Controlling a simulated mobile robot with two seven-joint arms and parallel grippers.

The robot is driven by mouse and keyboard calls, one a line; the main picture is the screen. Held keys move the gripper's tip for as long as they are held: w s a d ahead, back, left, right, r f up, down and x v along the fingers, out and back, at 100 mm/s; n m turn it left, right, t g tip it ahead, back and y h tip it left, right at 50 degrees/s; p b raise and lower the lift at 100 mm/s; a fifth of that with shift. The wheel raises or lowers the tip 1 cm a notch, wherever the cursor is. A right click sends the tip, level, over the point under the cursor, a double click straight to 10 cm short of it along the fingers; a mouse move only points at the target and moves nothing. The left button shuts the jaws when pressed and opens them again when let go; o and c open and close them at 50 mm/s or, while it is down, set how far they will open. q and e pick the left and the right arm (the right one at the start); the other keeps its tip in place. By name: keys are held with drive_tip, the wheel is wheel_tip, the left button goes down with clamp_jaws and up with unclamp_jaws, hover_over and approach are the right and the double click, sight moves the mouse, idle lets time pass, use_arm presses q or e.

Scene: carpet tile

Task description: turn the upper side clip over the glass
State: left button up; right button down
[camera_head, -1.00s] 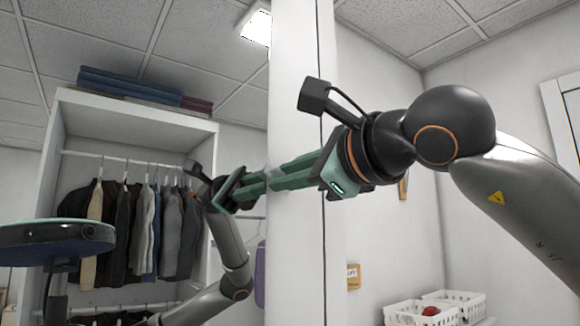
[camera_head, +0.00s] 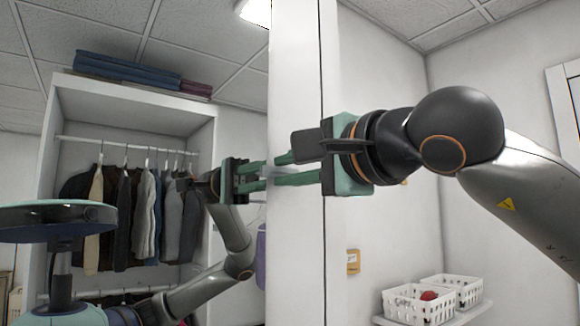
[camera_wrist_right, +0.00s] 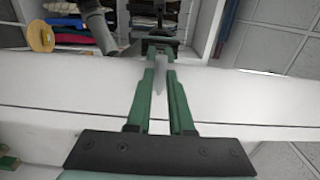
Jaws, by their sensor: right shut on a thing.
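The glass is a tall mirror (camera_head: 235,140) along the left edge of a white wall strip (camera_head: 297,250). My right gripper (camera_head: 276,170) reaches in from the right across this strip, fingers about level, tips at the mirror's edge. It is shut on a small grey clip (camera_wrist_right: 160,78), which lies lengthwise between the fingers in the right wrist view. In the head view the fingers mostly hide the clip; I cannot tell how far it overlaps the glass. The arm at the left is my right arm's reflection. My left gripper is not in view.
The wardrobe (camera_head: 135,100) with hanging clothes and folded blue cloth shows in the mirror. White baskets (camera_head: 418,305), one with a red item, stand on a low shelf at the lower right. A small tan wall plate (camera_head: 353,262) is below my gripper.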

idle(0.4)
drive_tip(key=c, duration=1)
unclamp_jaws()
drive_tip(key=shift+s, duration=0.1)
drive_tip(key=b+v, duration=0.3)
drive_tip(key=v, duration=0.9)
drive_tip(key=shift+s, duration=0.2)
drive_tip(key=shift+f, duration=0.1)
